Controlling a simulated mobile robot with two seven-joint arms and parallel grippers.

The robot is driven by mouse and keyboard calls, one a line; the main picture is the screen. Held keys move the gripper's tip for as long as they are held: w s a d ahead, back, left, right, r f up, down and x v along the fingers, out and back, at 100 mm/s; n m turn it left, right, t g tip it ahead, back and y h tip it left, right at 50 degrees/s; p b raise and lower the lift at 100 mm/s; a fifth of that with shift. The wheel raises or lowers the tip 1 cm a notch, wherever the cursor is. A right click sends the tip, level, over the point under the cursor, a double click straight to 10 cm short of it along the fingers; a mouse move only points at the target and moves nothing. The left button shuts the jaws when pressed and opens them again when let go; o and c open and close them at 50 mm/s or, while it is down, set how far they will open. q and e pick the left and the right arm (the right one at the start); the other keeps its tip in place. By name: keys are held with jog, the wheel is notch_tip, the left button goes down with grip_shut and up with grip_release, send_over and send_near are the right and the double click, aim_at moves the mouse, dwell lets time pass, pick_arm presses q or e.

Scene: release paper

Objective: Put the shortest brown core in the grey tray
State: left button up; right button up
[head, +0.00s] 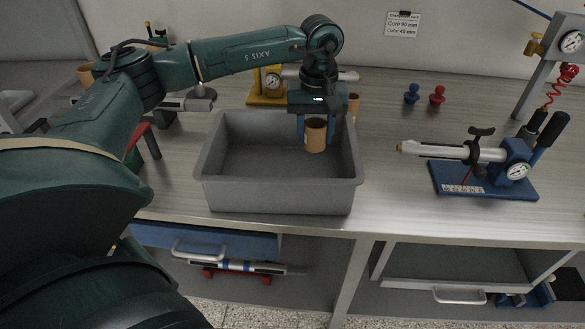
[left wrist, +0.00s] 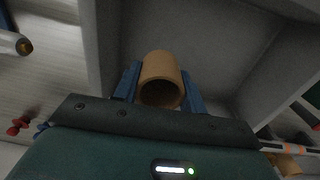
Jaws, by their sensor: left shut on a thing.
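A short brown core (head: 316,134) is between the blue fingers of my left gripper (head: 316,133), inside the walls of the grey tray (head: 280,196), toward its back right. In the left wrist view the core (left wrist: 161,78) shows its open end, and the fingers (left wrist: 161,88) are shut on its sides. I cannot tell whether the core touches the tray floor. Another brown core (head: 353,103) stands behind the tray, partly hidden by the arm, and one more (head: 86,73) stands at the far left. My right gripper is not in view.
A blue-based device with a silver cylinder (head: 483,177) stands right of the tray. A yellow-based device (head: 268,93) is behind it. Blue (head: 411,95) and red (head: 437,96) knobs stand at the back. Bench between tray and blue-based device is clear.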

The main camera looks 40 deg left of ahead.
aim_at(312, 176)
pick_arm(q)
notch_tip(312, 176, down, 9)
jog(key=shift+r+p, duration=0.1)
jog(key=shift+p, duration=0.35)
jog(key=shift+f, duration=0.3)
jog(key=o, duration=1)
jog(key=shift+c, duration=0.2)
